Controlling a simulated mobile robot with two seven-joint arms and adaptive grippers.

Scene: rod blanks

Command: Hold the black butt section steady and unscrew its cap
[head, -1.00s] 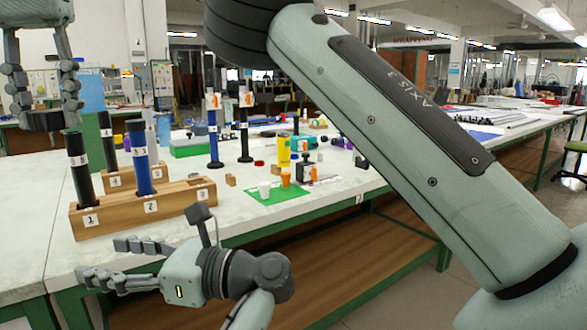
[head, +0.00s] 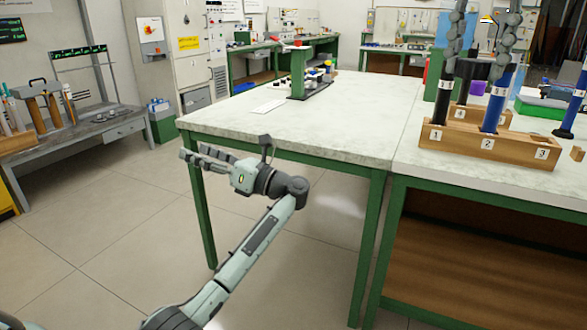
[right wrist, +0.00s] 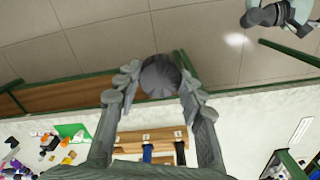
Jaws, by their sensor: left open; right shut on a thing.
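The black butt section (head: 441,103) stands upright in slot 1 of a wooden rack (head: 460,147), at the right of the head view. My right gripper (head: 473,62) is above the rack, shut on a dark round cap (right wrist: 158,77). The cap seems to be apart from the section, though the fingers partly cover that area in the head view. In the right wrist view my fingers lie on both sides of the cap. My left gripper (head: 191,158) is open and empty, left of the rack, far from the section.
A blue section (head: 494,103) stands in slot 2, close beside the black one. Another dark section (head: 464,92) stands behind. Slot 3 looks empty. The white tabletop (head: 330,125) left of the rack is mostly clear. A bench (head: 90,130) stands at far left.

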